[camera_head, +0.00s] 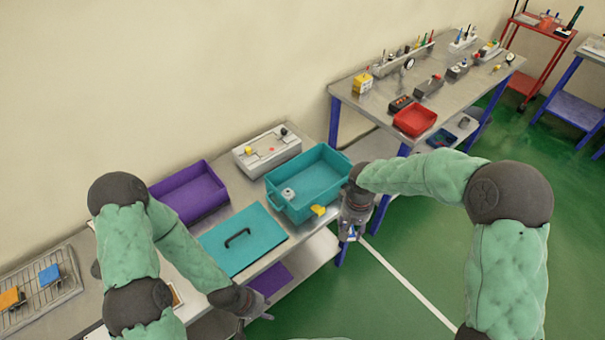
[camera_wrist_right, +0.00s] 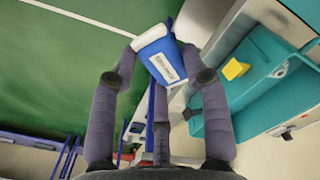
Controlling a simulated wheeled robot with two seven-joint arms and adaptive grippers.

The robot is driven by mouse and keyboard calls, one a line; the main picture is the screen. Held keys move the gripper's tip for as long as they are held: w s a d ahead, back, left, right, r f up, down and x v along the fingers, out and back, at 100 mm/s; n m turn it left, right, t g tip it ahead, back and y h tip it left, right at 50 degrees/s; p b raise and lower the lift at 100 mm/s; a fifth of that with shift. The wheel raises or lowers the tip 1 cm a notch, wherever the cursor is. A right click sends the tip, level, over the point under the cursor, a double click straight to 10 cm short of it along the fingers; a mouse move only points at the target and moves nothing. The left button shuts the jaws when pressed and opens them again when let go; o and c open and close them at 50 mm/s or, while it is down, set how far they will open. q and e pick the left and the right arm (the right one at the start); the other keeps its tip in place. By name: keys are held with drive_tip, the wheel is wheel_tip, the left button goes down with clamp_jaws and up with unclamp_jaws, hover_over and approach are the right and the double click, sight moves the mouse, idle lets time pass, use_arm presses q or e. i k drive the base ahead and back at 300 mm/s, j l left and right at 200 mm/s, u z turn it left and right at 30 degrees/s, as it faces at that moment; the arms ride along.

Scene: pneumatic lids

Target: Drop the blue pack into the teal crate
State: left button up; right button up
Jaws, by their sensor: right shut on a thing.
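The blue pack (camera_wrist_right: 172,57), with a white end and a printed label, is held in my right gripper (camera_wrist_right: 165,62). In the head view the right gripper (camera_head: 352,220) hangs to the right of the teal crate, and only a bit of the pack (camera_head: 352,233) shows below it. The teal crate (camera_head: 298,212) stands open on the bench, with a small pale item inside. It also shows at the right of the wrist view (camera_wrist_right: 236,122); the pack is outside it. My left gripper (camera_head: 252,306) is low by the bench's front edge; its fingers are unclear.
A teal lid (camera_head: 225,248) with a black handle lies left of the crate. A yellow piece (camera_head: 319,210) is at the crate's front side. A purple crate (camera_head: 190,193) and a white control box (camera_head: 265,152) stand behind. Green floor (camera_head: 400,265) is open in front.

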sight(315, 190)
drive_tip(key=i+l+u, duration=0.15)
drive_tip(key=l+u, duration=0.25)
drive_tip(key=i+l+u, duration=0.15)
drive_tip(key=l+u, duration=1.05)
